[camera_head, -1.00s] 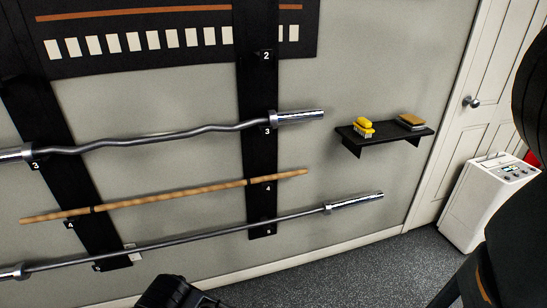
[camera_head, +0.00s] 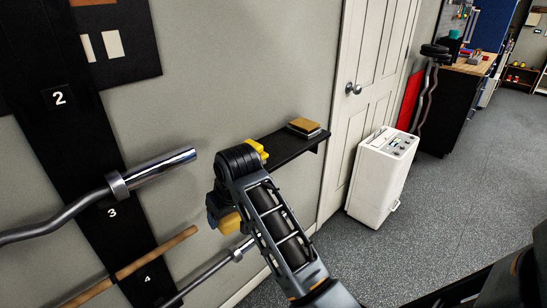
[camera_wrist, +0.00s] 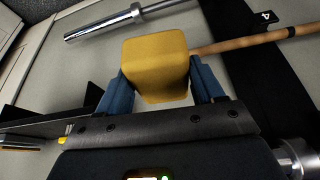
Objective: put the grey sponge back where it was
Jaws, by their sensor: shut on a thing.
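My gripper (camera_wrist: 163,88) is shut on a mustard-yellow block (camera_wrist: 155,62), with one blue finger on each side of it. In the head view the block (camera_head: 230,223) shows below my wrist, partly hidden by my arm, in front of the wall and left of and below the shelf. The black wall shelf (camera_head: 283,150) bears a stack of flat pads (camera_head: 304,127), tan on top with darker layers beneath. A bright yellow object (camera_head: 258,149) at the shelf's left end is partly hidden by my arm. I cannot make out a plainly grey sponge.
Barbells (camera_head: 150,172) and a wooden stick (camera_head: 150,256) hang on the wall rack at left. A white door (camera_head: 372,70) and a white appliance (camera_head: 382,175) stand to the right. The speckled floor (camera_head: 440,215) is open farther right. The shelf's middle looks bare.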

